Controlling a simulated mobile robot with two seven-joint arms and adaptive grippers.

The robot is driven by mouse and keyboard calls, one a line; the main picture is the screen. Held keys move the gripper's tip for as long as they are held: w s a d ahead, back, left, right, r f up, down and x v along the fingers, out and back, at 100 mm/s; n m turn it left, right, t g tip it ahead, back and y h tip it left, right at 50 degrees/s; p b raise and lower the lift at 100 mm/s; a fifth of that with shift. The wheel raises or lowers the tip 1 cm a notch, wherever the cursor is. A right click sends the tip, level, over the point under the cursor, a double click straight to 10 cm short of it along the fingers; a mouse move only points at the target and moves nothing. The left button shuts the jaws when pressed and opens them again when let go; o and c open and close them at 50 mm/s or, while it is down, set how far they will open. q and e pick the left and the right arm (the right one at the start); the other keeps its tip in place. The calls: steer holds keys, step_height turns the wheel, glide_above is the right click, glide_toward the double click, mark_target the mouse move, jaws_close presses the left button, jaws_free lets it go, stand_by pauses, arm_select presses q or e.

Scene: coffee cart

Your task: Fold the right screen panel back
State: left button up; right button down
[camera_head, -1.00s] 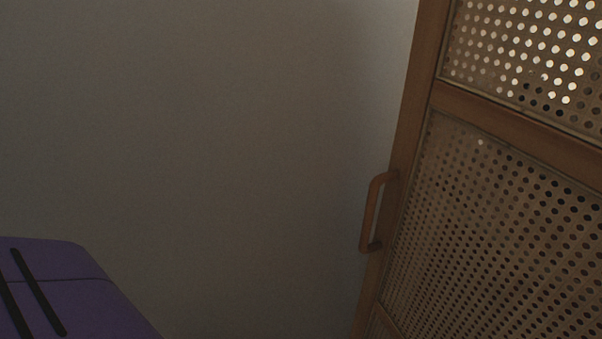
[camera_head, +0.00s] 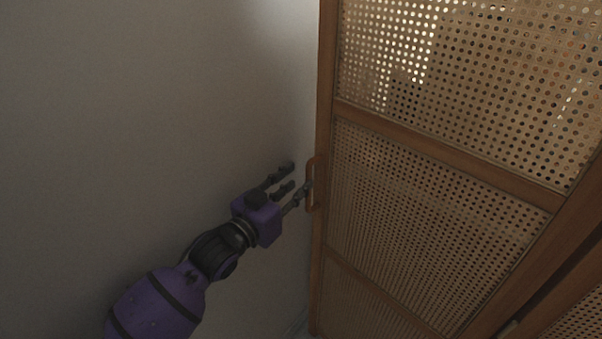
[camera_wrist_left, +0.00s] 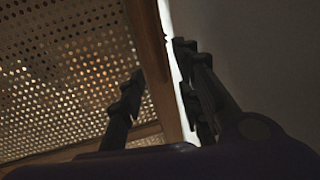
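The screen panel (camera_head: 425,185) is a brown wooden frame with perforated woven infill, filling the right of the head view. Its wooden handle (camera_head: 311,198) is on the panel's left edge post. My left gripper (camera_head: 296,178) is open beside the handle, its fingers pointing at it. One finger overlaps the handle in the head view; I cannot tell if it touches. In the left wrist view the open fingers (camera_wrist_left: 160,90) stand apart on either side of the panel's edge post (camera_wrist_left: 152,60). The handle is not clear there. My right gripper is not in view.
A plain grey wall (camera_head: 150,120) fills the left of the head view, close to my left arm. Another perforated panel part (camera_head: 578,325) shows at the lower right, past a wooden post with a small metal piece (camera_head: 509,327).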

mark_target(307, 174)
arm_select(q)
steer(key=x, duration=0.5)
steer(key=shift+w+d, duration=0.2)
jaws_close()
